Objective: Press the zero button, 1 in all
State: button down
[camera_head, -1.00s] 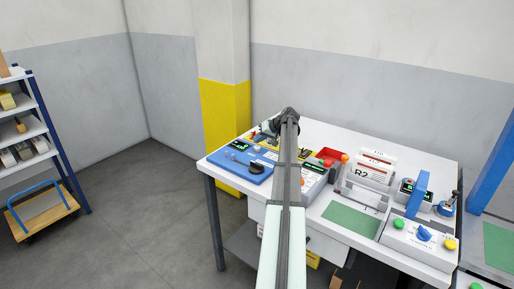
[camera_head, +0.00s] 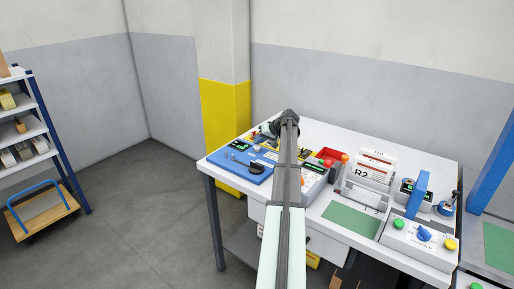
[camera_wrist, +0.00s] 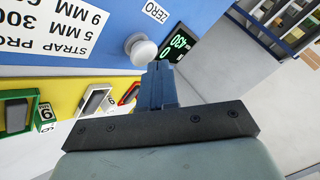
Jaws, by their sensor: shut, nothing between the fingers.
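The zero button is a round white knob (camera_wrist: 141,48) on a blue panel (camera_wrist: 75,60) in the wrist view. A white label reading ZERO (camera_wrist: 154,11) is above it in the picture. My gripper (camera_wrist: 160,70) is shut and empty, with its blue-grey fingertips just below and right of the button in the picture. I cannot tell whether they touch it. A dark display (camera_wrist: 178,43) with green digits lies just right of the button. In the head view, I cannot make out the button.
In the head view, the white table (camera_head: 325,133) also holds a blue board (camera_head: 228,164), a green mat (camera_head: 350,219) and a control box (camera_head: 412,238) with coloured knobs.

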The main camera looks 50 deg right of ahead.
aim_at(259, 147)
jog(key=shift+f, duration=0.45)
dwell(0.7)
jog(key=shift+r, duration=0.9)
jog(key=shift+r, duration=2.5)
